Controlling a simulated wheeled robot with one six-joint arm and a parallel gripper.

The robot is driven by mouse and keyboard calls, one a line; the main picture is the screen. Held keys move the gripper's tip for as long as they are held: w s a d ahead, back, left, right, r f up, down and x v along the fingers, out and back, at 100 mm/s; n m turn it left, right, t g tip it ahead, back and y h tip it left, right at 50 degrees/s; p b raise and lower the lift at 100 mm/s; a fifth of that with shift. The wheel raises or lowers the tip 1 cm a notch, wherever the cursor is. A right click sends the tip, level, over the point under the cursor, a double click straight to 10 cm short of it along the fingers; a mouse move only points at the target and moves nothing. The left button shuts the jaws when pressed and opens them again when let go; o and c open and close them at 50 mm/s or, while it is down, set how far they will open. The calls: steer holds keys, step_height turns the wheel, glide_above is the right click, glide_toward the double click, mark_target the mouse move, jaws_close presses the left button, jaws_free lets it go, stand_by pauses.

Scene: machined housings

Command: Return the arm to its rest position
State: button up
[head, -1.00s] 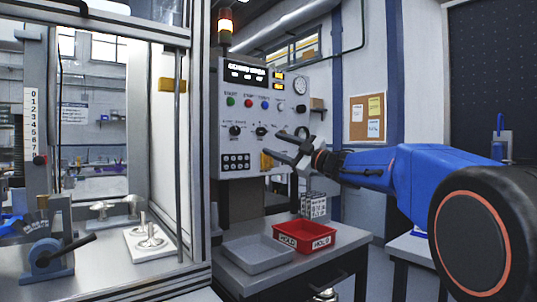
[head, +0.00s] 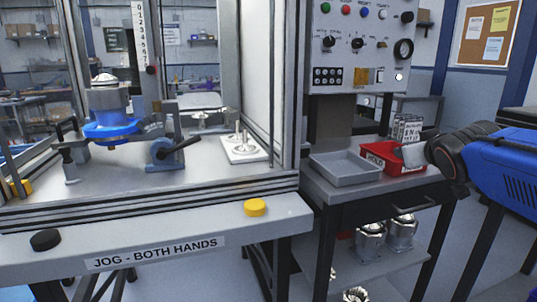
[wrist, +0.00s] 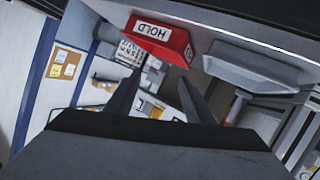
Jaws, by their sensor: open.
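My blue arm (head: 502,165) reaches in from the right edge of the head view. My gripper (head: 412,155) is in front of the red HOLD bin, which hides part of it there. In the wrist view my gripper (wrist: 158,95) shows two dark fingers spread apart with nothing between them. The red HOLD bin (head: 376,152) stands on the side table, and its labelled wall (wrist: 160,30) shows just beyond the fingers in the wrist view. I cannot tell whether the gripper touches the bin.
A grey tray (head: 345,170) sits left of the bin on the side table (head: 330,192). Metal housings (head: 370,240) stand on its lower shelf. The framed machine (head: 215,187) with a blue clamp fixture (head: 165,150) fills the left. A control panel (head: 350,50) rises behind the table.

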steer(key=s+a+f+g+y, duration=0.1)
steer(key=s+a+f+g, duration=0.2)
steer(key=s+f, duration=0.5)
steer(key=s+a+f+g+y, duration=0.1)
steer(key=s+a+f+g, duration=0.2)
steer(key=s+f, duration=0.6)
steer(key=s+a+f+m+g+y, duration=0.1)
steer(key=s+a+f+g, duration=0.1)
steer(key=s+f, duration=0.6)
steer(key=shift+s+a+f+g, duration=0.3)
steer(key=shift+s+a+g, duration=0.1)
steer(key=shift+s+g, duration=0.25)
steer(key=shift+c, duration=0.7)
